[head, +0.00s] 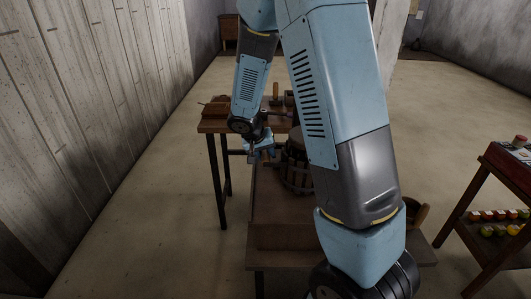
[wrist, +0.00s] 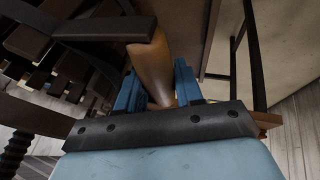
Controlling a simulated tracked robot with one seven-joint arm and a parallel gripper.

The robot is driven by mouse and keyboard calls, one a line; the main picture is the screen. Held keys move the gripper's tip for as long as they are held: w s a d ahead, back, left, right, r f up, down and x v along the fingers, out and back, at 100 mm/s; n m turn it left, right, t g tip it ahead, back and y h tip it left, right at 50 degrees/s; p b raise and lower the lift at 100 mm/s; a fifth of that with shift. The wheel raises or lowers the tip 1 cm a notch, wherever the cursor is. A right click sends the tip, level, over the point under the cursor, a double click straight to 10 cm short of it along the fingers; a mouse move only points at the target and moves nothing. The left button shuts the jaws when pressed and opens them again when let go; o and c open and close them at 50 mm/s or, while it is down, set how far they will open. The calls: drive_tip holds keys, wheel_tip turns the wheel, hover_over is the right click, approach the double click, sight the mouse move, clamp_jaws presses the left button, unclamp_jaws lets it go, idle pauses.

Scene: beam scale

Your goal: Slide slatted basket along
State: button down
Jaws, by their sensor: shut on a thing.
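The slatted basket (head: 297,174) is dark wood and stands on the brown bench in the head view, partly hidden behind my arm. Its dark slats (wrist: 72,75) fill the left of the wrist view. My gripper (head: 252,153) is at the basket's left side. In the wrist view my gripper (wrist: 158,88) has its blue fingers on both sides of a smooth brown handle (wrist: 152,62) and is shut on it. The handle meets a dark bar at its top and appears to belong to the basket; the exact joint is hidden.
The brown bench (head: 280,236) runs toward me, with a bare front part. A higher wooden table (head: 215,126) with small items stands behind it. A shelf cart (head: 481,205) with colourful round items is at the right. Floor is free at the left.

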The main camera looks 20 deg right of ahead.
drive_tip(key=s+a, duration=0.4)
drive_tip(key=s, duration=0.9)
drive_tip(key=shift+s+a, duration=0.15)
drive_tip(key=shift+s, duration=0.2)
idle(1.6)
drive_tip(key=c, duration=0.6)
unclamp_jaws()
drive_tip(key=shift+c, duration=0.2)
drive_tip(key=v, duration=1.4)
drive_tip(key=s+d+r+n+t+y, duration=0.2)
drive_tip(key=s+d+r+y, duration=0.2)
drive_tip(key=s+d+r, duration=0.6)
wheel_tip(320, 180, up, 4)
drive_tip(key=shift+s+d+f+n+y, duration=0.1)
drive_tip(key=shift+s+d+n+y, duration=0.1)
drive_tip(key=shift+s+n+y, duration=0.2)
